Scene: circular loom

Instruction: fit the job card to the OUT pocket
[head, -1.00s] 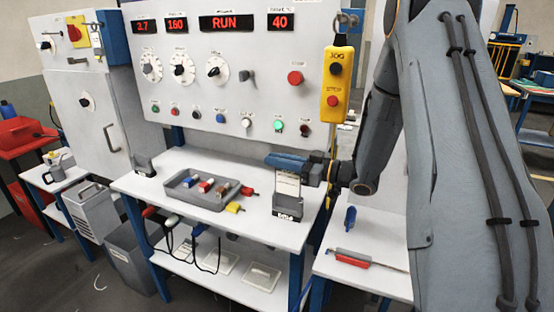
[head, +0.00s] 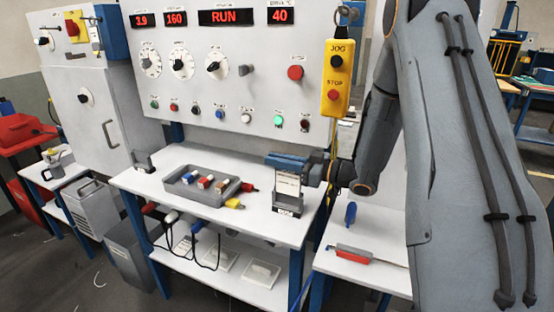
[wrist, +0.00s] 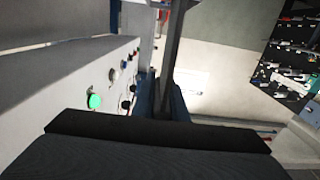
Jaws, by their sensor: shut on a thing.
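The white job card (head: 287,184) hangs upright below my gripper (head: 289,164), which is shut on its upper part. A small dark pocket (head: 288,212) stands at the right front of the white bench. The card's lower edge meets the pocket's front; I cannot tell how deep it sits inside. The pocket's lettering is too small to read surely. A second dark pocket (head: 143,163) stands at the bench's far left. The wrist view shows dark gripper parts (wrist: 160,145), but I cannot make out the card there.
A grey tray (head: 201,187) with several coloured pieces lies left of the card on the bench (head: 170,195). The control panel (head: 260,90) rises behind. A yellow JOG/STOP box (head: 338,78) hangs near my arm. A lower side table (head: 372,245) is at right.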

